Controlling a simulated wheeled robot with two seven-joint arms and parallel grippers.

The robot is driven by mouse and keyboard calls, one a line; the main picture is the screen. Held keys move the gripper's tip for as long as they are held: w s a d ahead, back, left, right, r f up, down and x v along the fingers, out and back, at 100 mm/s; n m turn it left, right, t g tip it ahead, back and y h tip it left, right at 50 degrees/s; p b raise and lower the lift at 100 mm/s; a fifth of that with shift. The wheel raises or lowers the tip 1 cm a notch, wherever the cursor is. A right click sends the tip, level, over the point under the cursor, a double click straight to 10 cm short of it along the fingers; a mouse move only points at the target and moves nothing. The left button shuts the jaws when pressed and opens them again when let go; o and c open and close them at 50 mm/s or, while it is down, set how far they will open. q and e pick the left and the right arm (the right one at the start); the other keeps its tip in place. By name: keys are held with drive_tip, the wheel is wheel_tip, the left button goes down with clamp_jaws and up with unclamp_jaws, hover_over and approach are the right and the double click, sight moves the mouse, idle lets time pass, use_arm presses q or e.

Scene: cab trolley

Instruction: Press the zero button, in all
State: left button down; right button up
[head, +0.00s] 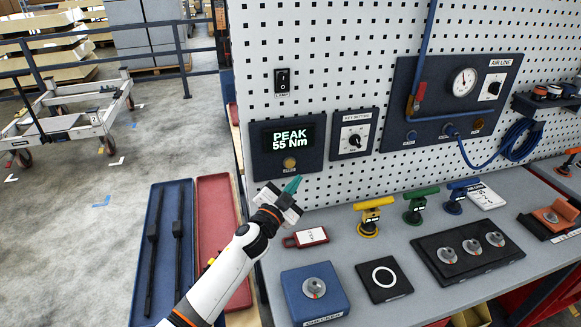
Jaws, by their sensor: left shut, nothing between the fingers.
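A dark display box (287,146) is mounted on the pegboard and reads "PEAK 55 Nm". A round brass-coloured button (289,163) sits on it below the screen, with a label too small to read. My left gripper (292,184) has teal fingers, shut and empty. In the picture its fingertips are just below the button and the box's lower edge. I cannot tell how far they are from the panel, but they do not cover the button. My right gripper is not in view.
Right of the display is a "KEY SETTING" knob panel (354,134); above is a black switch (283,80). On the bench (340,240) stand a blue block (314,296), a red tag (306,237) and yellow, green and blue T-handles. Blue and red trays lie left.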

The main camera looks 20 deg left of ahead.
sight(295, 163)
use_arm(q)
drive_tip(key=shift+w+a+b, duration=0.25)
drive_tip(key=shift+w+a, duration=0.4)
drive_tip(key=shift+w, duration=0.25)
drive_tip(key=shift+w+a+b, duration=0.2)
drive_tip(key=shift+w+a, duration=0.4)
drive_tip(key=shift+w, duration=0.3)
drive_tip(key=shift+w+a, duration=0.1)
idle(0.7)
drive_tip(key=shift+w+a, duration=0.1)
drive_tip(key=shift+w, duration=0.15)
drive_tip(key=shift+w+a+b, duration=0.3)
drive_tip(key=shift+w, duration=0.1)
idle(0.8)
drive_tip(key=shift+s+d, duration=0.1)
drive_tip(key=shift+s, duration=0.05)
drive_tip(key=shift+s+d+p, duration=0.4)
drive_tip(key=shift+s, duration=0.25)
drive_tip(key=shift+d, duration=0.1)
